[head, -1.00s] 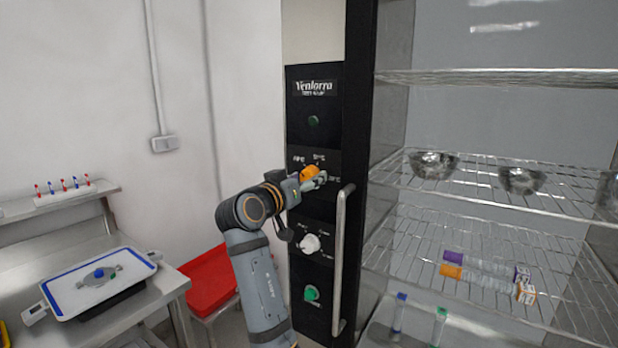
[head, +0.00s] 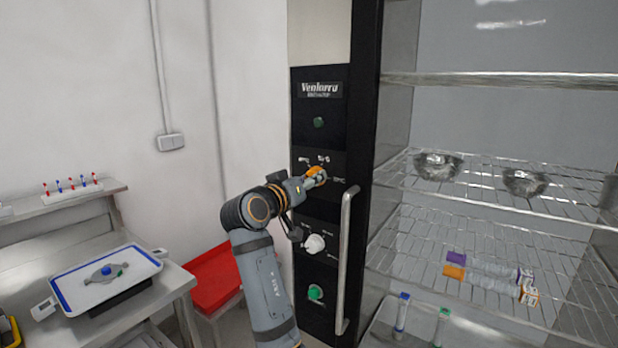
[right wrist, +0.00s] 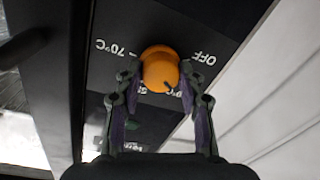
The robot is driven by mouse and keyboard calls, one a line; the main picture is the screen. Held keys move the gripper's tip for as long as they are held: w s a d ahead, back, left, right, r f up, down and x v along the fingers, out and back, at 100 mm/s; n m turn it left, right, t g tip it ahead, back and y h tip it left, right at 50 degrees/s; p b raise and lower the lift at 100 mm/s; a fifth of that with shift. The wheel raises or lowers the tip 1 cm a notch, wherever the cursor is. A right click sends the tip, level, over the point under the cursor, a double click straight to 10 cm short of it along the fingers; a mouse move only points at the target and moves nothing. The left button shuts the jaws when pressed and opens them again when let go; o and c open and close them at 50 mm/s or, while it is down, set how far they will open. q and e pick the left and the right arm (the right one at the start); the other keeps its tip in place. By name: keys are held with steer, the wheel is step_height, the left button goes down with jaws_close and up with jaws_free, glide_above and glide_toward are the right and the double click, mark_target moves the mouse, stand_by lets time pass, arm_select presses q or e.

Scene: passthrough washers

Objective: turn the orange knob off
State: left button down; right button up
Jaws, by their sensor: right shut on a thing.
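The orange knob (head: 318,174) is on the black control panel (head: 318,215) of the tall cabinet. In the right wrist view the knob (right wrist: 160,66) sits between the two fingers of my right gripper (right wrist: 160,76), which is shut on it. A small dark mark shows near the knob's lower rim. The OFF label (right wrist: 203,59) is to the knob's right in that view, and a 70°C label (right wrist: 112,46) is to its left. A further label below the knob is partly hidden by it and the fingers. In the head view my right gripper (head: 314,180) partly covers the knob. My left gripper is out of view.
Below are a white knob (head: 315,243) and a green button (head: 315,292). A vertical door handle (head: 344,262) stands close to the right of my gripper. Wire shelves (head: 470,210) are further right; a steel bench (head: 165,290) and red tray (head: 215,280) are left.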

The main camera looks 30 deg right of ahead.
steer(key=shift+r+n+g+p, duration=0.1)
steer(key=shift+n+g+p, duration=0.15)
steer(key=shift+n+p, duration=2.3)
steer(key=shift+r+n+g+p, duration=0.1)
steer(key=shift+n+g+p, duration=0.15)
steer(key=shift+n+p, duration=2.25)
steer(key=shift+n+b, duration=0.65)
steer(key=shift+n, duration=0.1)
steer(key=o, duration=0.9)
steer(key=shift+w, duration=0.1)
steer(key=shift+o, duration=1.4)
steer(key=shift+d+f, duration=0.15)
steer(key=shift+d, duration=0.05)
